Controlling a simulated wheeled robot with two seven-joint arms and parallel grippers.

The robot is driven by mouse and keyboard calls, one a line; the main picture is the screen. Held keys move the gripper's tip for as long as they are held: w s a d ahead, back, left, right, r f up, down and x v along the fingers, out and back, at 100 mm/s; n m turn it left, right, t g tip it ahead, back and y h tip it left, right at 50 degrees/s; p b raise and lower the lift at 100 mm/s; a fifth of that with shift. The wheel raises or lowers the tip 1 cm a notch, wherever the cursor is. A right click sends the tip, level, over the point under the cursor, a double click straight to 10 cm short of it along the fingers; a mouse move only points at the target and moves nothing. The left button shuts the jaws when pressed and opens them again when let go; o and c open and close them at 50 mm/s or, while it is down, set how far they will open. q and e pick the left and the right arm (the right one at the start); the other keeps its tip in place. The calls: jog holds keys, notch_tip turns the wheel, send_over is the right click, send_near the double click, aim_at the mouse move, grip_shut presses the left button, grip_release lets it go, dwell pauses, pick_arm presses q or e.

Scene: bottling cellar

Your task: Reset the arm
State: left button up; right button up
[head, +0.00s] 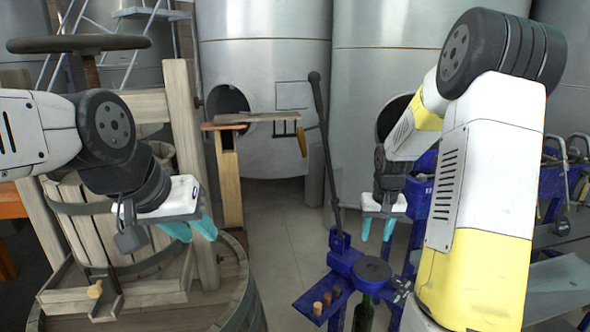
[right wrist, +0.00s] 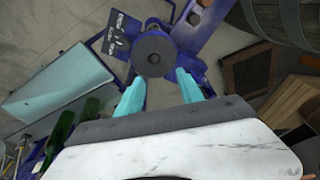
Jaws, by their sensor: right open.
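My right arm reaches in from the right of the head view. Its gripper (head: 377,230) has teal fingers spread apart with nothing between them, above the blue bottling stand (head: 343,252). In the right wrist view the same gripper (right wrist: 160,88) is open, and the stand's dark round plate (right wrist: 153,54) shows beyond the fingertips. My left gripper (head: 192,231) points down at the left of the head view, over the wooden press. Its teal fingers look apart, and I see nothing between them.
A blue tray (head: 303,305) with corks (head: 317,307) sits on the stand, beside a tall dark lever (head: 323,130). A green bottle (head: 363,312) stands under the round plate. The wooden press (head: 90,215) is at left; steel tanks (head: 265,80) line the back.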

jog(key=s+a+r+t, duration=0.1)
jog(key=s+a+r, duration=0.2)
jog(key=s+r, duration=0.3)
jog(key=s+a+r+t, duration=0.1)
jog(key=s+a+r, duration=0.25)
jog(key=r, duration=0.45)
jog(key=s+a+r+n+t+y, duration=0.1)
jog(key=s+a+r, duration=0.1)
jog(key=s, duration=0.5)
jog(key=s+a+r+t+y, duration=0.1)
jog(key=s+a+r, duration=0.2)
jog(key=s, duration=0.4)
jog(key=shift+s+a+r+n, duration=0.2)
jog(key=shift+a+n, duration=0.2)
jog(key=shift+a, duration=0.25)
